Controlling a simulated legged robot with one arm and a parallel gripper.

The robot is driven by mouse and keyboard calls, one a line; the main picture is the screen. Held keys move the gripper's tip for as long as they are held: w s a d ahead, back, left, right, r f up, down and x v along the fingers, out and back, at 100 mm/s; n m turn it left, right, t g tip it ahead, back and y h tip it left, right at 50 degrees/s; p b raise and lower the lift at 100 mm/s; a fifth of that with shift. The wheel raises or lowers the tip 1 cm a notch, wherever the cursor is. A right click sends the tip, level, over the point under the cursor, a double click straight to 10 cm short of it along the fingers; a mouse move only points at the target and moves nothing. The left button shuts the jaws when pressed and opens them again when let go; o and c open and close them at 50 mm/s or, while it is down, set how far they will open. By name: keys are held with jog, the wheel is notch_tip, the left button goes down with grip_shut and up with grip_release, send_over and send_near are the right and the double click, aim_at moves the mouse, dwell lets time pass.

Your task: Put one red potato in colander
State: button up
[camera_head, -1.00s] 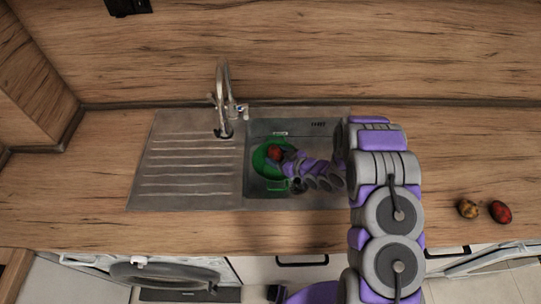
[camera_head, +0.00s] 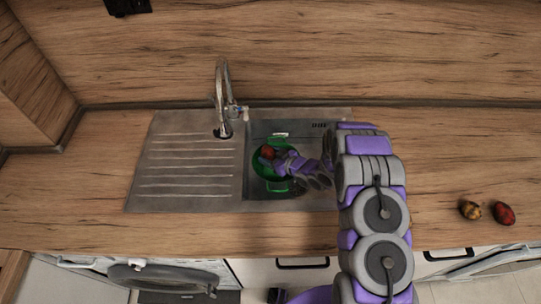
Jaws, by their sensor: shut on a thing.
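A green colander (camera_head: 262,170) sits in the sink basin, with handles at its far and near sides. My gripper (camera_head: 271,156) is over the colander, coming from the right. It is shut on a red potato (camera_head: 267,151), which shows at the colander's upper left part. I cannot tell whether the potato touches the colander. My gripper hides the colander's right side and middle. Another red potato (camera_head: 504,214) lies on the counter at the far right.
A yellowish, dark-spotted potato-like item (camera_head: 470,210) lies beside the red one on the counter. A tall metal faucet (camera_head: 224,100) stands behind the sink, left of the basin. The ribbed drainboard (camera_head: 188,165) is empty. The wooden counter (camera_head: 80,195) is clear at left.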

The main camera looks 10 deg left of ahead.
jog(key=shift+f, duration=0.2)
jog(key=o, duration=1.1)
jog(key=shift+r, duration=0.35)
jog(key=p+v, duration=0.1)
jog(key=v, duration=1.1)
jog(key=shift+f, duration=0.1)
jog(key=shift+w, duration=0.1)
